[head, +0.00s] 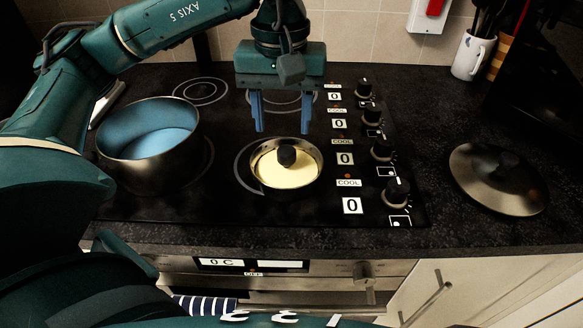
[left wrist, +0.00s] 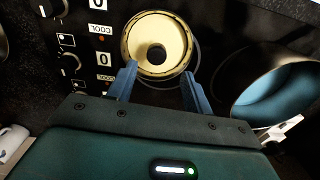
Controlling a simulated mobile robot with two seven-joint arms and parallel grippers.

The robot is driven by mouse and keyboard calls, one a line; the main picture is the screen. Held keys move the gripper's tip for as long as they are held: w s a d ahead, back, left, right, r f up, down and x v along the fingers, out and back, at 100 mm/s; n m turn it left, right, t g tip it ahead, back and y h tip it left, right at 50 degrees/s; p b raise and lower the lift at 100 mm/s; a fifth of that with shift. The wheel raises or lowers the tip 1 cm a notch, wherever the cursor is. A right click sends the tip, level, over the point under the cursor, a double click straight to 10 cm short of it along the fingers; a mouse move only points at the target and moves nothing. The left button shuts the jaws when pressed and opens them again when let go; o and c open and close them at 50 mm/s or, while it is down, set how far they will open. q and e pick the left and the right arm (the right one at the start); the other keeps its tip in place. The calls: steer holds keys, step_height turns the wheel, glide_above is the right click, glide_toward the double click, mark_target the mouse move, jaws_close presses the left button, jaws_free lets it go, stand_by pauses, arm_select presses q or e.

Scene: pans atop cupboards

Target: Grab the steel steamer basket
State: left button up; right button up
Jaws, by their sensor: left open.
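A small round steel vessel with a cream-coloured inside and a dark knob at its middle, which I take for the steamer basket (head: 317,172), sits on the front right ring of the hob. It also shows at the top of the left wrist view (left wrist: 128,48). My left gripper (head: 283,130) is open and empty, with its blue fingers pointing down, just behind and above the basket in the head view. In the left wrist view the fingertips (left wrist: 159,72) appear on either side of the basket's near rim, with no visible contact. My right gripper is in neither view.
A large steel pot (head: 148,176) with a blue-looking inside stands left of the basket. Hob knobs (head: 383,149) line the right side. A steel lid (head: 497,178) lies on the dark counter further right, with a utensil mug (head: 472,56) behind it.

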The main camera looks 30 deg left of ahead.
mark_target(286, 149)
arm_select(q)
steer(key=f, duration=0.9)
steer(key=shift+d+f, duration=0.2)
steer(key=shift+d, duration=0.05)
steer(key=shift+w, duration=0.1)
jaws_close()
